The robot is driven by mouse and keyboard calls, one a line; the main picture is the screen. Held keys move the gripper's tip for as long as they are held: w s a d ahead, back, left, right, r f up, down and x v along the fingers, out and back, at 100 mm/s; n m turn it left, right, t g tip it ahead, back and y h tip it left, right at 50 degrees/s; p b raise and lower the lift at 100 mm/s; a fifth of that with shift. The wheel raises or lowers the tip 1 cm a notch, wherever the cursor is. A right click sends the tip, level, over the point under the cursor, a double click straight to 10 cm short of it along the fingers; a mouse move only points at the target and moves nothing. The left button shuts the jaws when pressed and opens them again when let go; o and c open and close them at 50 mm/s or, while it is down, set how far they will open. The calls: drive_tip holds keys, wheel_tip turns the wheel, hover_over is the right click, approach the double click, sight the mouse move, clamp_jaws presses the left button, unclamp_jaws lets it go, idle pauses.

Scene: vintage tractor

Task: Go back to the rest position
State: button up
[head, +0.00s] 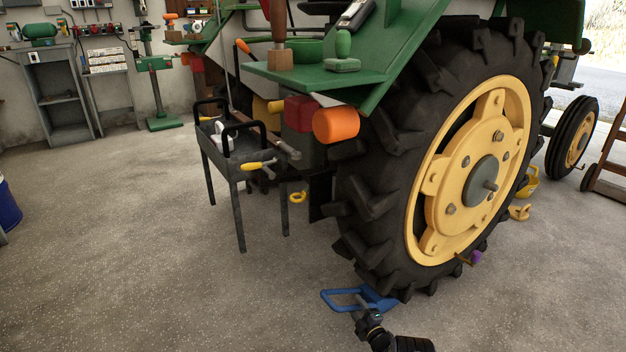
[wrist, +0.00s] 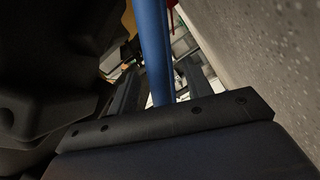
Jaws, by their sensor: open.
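A blue wheel chock (head: 375,299) with a loop handle lies on the floor against the big rear tractor tire (head: 375,190). My gripper (head: 362,314) is low at the bottom of the head view, right by the handle. In the wrist view my gripper (wrist: 158,76) is open, and the blue handle bar (wrist: 152,45) passes between or just in front of its two fingers. I cannot tell whether a finger touches the bar. The dark tire fills the left of the wrist view.
A dark tool cart (head: 240,165) with tools stands left of the tire. A yellow chock (head: 519,212) sits on the floor beyond the wheel. A blue drum (head: 8,208) is at the far left. The floor at left and front is clear.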

drive_tip(key=shift+s+a+r+p, duration=0.15)
drive_tip(key=shift+s+a, duration=0.2)
drive_tip(key=shift+a, duration=0.2)
drive_tip(key=shift+s+a+r+p, duration=0.15)
drive_tip(key=shift+s+a, duration=0.15)
drive_tip(key=shift+a, duration=0.2)
drive_tip(key=shift+s+a, duration=0.5)
drive_tip(key=shift+a, duration=0.2)
